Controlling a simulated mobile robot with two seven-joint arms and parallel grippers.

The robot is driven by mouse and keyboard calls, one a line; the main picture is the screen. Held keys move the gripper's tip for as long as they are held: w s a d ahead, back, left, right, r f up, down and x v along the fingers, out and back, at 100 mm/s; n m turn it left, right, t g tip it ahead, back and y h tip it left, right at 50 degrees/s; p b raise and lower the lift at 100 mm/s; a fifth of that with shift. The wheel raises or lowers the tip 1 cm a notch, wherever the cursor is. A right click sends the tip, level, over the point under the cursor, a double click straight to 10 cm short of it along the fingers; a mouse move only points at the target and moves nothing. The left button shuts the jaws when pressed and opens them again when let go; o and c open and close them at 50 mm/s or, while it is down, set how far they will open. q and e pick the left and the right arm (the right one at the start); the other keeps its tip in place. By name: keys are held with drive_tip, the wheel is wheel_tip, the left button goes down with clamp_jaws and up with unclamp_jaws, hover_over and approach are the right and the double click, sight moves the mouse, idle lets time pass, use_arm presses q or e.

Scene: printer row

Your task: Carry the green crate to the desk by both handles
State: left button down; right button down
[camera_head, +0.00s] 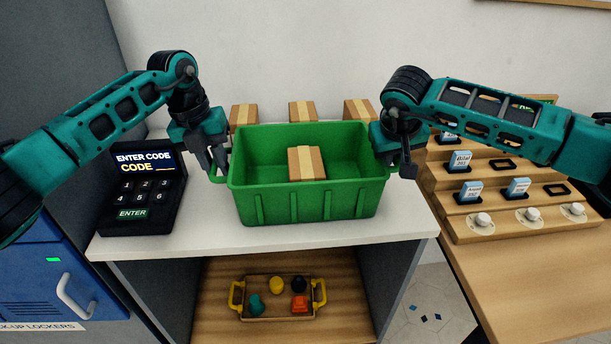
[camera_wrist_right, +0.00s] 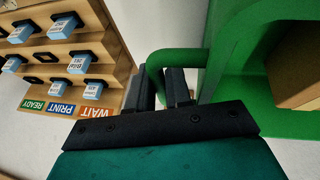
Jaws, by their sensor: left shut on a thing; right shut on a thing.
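The green crate (camera_head: 306,207) is on or just above the white desk top between my two grippers; I cannot tell if it touches. It looks level and holds a brown taped box (camera_head: 306,163). My left gripper (camera_head: 219,172) is shut on the crate's left handle. My right gripper (camera_head: 404,169) is at the crate's right side, shut on the right handle. In the right wrist view the green handle (camera_wrist_right: 165,56) passes between the fingers (camera_wrist_right: 170,85).
More taped boxes (camera_head: 302,111) stand behind the crate. A keypad terminal (camera_head: 143,190) stands at the left. A stepped wooden rack (camera_head: 500,201) with cards and knobs is at the right. A yellow-handled tray (camera_head: 278,314) sits on the lower shelf. The white top's front strip (camera_head: 270,243) is clear.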

use_arm(q)
drive_tip(key=shift+r, duration=0.25)
use_arm(e)
drive_tip(key=shift+r, duration=0.3)
